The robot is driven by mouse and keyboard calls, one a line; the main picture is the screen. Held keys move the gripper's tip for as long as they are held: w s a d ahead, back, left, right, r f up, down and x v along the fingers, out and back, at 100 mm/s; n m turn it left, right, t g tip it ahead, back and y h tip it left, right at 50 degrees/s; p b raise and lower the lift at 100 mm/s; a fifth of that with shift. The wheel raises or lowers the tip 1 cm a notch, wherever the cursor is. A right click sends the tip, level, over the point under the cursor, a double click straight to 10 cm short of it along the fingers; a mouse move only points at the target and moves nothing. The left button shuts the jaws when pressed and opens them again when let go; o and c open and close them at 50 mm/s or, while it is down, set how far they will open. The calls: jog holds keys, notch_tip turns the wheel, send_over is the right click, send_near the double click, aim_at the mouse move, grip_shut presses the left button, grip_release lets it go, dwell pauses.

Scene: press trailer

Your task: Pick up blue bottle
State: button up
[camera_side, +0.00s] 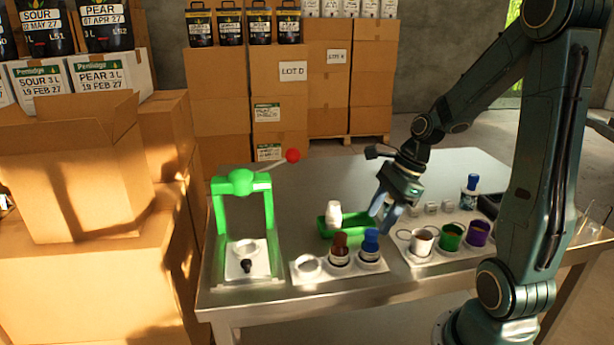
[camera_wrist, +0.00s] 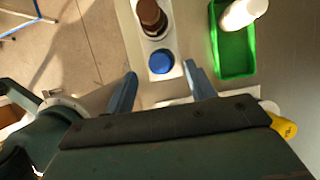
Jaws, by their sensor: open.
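A bottle with a blue cap (camera_side: 370,243) stands upright at the right end of a white holder, beside a brown bottle (camera_side: 340,248). My gripper (camera_side: 380,219) is open and empty, pointing down just above and behind the blue bottle in the side view. In the wrist view the blue cap (camera_wrist: 161,62) shows between and slightly beyond the tips of my open gripper (camera_wrist: 160,70). I see no contact with it. Another blue-capped bottle (camera_side: 471,186) stands at the back right of the table.
A green tray (camera_side: 323,229) with a white bottle (camera_side: 334,214) lies behind the holder. A green press (camera_side: 217,220) with a red-knobbed lever stands left. A white rack with several cups, including a purple one (camera_side: 478,232), is right. The table's back middle (camera_side: 300,185) is clear.

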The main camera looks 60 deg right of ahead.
aim_at(372, 231)
jog(key=shift+x, duration=2.6)
jog(key=shift+s, duration=0.1)
jog(key=shift+c, duration=0.4)
grip_shut()
